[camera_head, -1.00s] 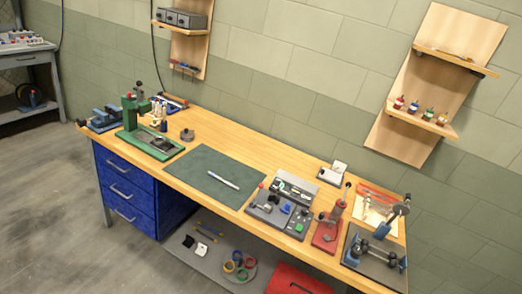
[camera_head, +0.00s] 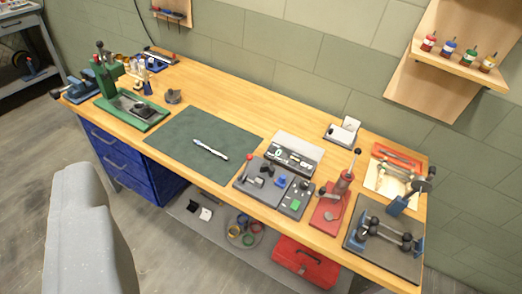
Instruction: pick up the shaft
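A slim white rod with dark blue parts (camera_head: 210,150) lies flat on the dark green mat (camera_head: 175,140) in the middle of the workbench. It may be the shaft, but it is too small to tell it from a pen. At the bench's right end, a dark fixture (camera_head: 382,252) carries a metal bar between black round ends. My gripper's fingers are not in view. A pale grey rounded part of mine fills the lower left, in front of the floor and apart from the bench.
A green press (camera_head: 120,88) stands left of the mat. Blue drawers (camera_head: 120,160) and a shelf with a red toolbox (camera_head: 306,262) are below. The bench's back strip is largely clear.

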